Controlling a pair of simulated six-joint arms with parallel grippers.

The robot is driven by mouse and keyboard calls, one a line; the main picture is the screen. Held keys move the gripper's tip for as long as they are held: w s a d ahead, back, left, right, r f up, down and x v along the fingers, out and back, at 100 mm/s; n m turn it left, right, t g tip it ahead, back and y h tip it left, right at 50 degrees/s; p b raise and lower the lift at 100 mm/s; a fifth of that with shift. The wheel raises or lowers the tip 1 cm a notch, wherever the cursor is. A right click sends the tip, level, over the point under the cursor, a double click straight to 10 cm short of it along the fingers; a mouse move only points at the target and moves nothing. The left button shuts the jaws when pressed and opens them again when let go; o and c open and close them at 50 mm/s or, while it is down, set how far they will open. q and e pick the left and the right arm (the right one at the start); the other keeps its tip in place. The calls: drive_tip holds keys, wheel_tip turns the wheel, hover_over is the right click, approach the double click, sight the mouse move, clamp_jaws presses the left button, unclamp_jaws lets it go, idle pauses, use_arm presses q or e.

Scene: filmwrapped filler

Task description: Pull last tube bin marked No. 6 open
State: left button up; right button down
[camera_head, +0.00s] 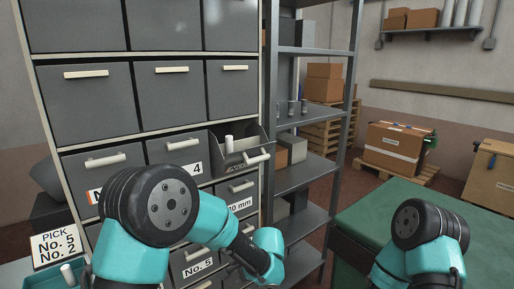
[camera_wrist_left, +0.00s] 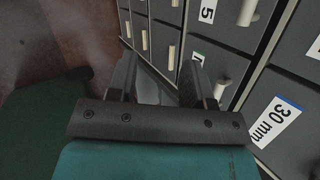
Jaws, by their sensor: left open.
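The grey bin cabinet (camera_head: 105,100) fills the left of the head view. A bin with a "No. 5" label (camera_head: 198,267) sits low in its middle column. The bin to its right, below the "30 mm" bin (camera_head: 240,205), is mostly hidden by my left arm. In the left wrist view, that bin's pale handle (camera_wrist_left: 222,90) shows, but its label is largely hidden and I cannot read No. 6. My left gripper (camera_wrist_left: 158,75) is open and empty, its fingers close to the bin fronts, with the handle just right of the right finger. My right gripper is out of view.
An upper bin (camera_head: 238,152) stands pulled out with a pale tube in it. A metal shelf rack (camera_head: 300,180) stands right of the cabinet. A green-topped table (camera_head: 375,205) is at the right.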

use_arm(q)
drive_tip(key=s+a+f+n+g+h, duration=0.1)
drive_tip(key=s+a+f+n+h, duration=0.4)
drive_tip(key=s+f, duration=0.6)
drive_tip(key=s+a+f+n+g+h, duration=0.1)
drive_tip(key=s+a+f+n+h, duration=0.3)
drive_tip(key=s+a+f+n, duration=0.4)
drive_tip(key=s+a+f, duration=0.3)
drive_tip(key=f, duration=0.1)
drive_tip(key=shift+s+a+f+n+h, duration=0.3)
drive_tip(key=shift+a+f+n+h, duration=0.05)
drive_tip(key=shift+a+n+h, duration=0.05)
